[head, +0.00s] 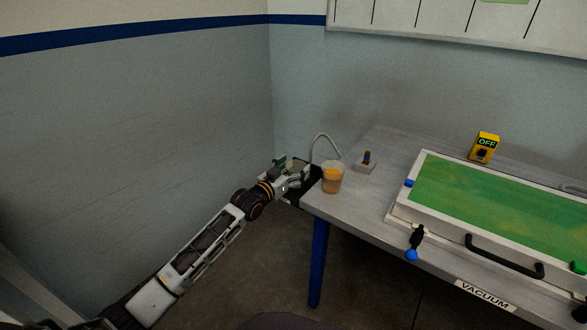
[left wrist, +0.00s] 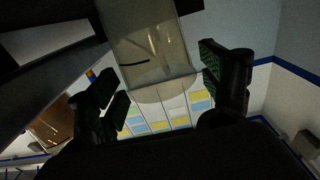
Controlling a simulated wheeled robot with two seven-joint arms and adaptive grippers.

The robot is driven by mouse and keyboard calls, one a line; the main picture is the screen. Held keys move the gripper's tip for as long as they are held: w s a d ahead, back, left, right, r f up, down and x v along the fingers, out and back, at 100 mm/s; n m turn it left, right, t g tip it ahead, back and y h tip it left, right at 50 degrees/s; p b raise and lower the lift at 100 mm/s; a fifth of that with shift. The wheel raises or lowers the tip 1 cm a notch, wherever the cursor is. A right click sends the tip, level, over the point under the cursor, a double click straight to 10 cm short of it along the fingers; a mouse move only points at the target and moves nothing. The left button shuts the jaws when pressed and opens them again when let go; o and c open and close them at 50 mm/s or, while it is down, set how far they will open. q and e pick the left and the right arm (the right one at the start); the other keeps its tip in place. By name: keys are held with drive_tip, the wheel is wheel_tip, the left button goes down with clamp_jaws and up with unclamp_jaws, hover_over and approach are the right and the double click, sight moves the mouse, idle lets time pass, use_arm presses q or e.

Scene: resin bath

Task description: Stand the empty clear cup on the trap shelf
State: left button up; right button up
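In the left wrist view, a clear, empty-looking cup (left wrist: 150,35) lies between the fingers of my left gripper (left wrist: 165,85). The fingers are spread apart, with a gap beside the left finger; I cannot tell if the right finger touches the cup. In the head view, my left gripper (head: 293,170) is at the left end of the table, over the dark trap shelf (head: 301,198). The cup is hard to make out there. A dark plate borders the cup in the wrist view, but I cannot tell surely whether the cup rests on it. My right gripper is not in view.
A cup of orange liquid (head: 333,180) stands at the table's (head: 375,205) left corner, close to my left gripper. A pale hose (head: 327,137) arches behind it. A small fitting (head: 366,163), a green-topped resin bath (head: 480,195) and a yellow gauge reading OFF (head: 485,147) lie to the right.

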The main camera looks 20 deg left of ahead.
use_arm(q)
drive_tip(key=shift+r, duration=0.15)
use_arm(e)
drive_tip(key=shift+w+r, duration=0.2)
use_arm(q)
drive_tip(key=shift+s+a, duration=0.15)
drive_tip(key=shift+s, duration=0.2)
drive_tip(key=shift+p+v, duration=0.5)
drive_tip(key=shift+v, duration=1.1)
drive_tip(key=shift+p+v, duration=0.45)
drive_tip(key=shift+v, duration=1.45)
drive_tip(key=shift+p+v, duration=0.4)
drive_tip(key=shift+v, duration=1.7)
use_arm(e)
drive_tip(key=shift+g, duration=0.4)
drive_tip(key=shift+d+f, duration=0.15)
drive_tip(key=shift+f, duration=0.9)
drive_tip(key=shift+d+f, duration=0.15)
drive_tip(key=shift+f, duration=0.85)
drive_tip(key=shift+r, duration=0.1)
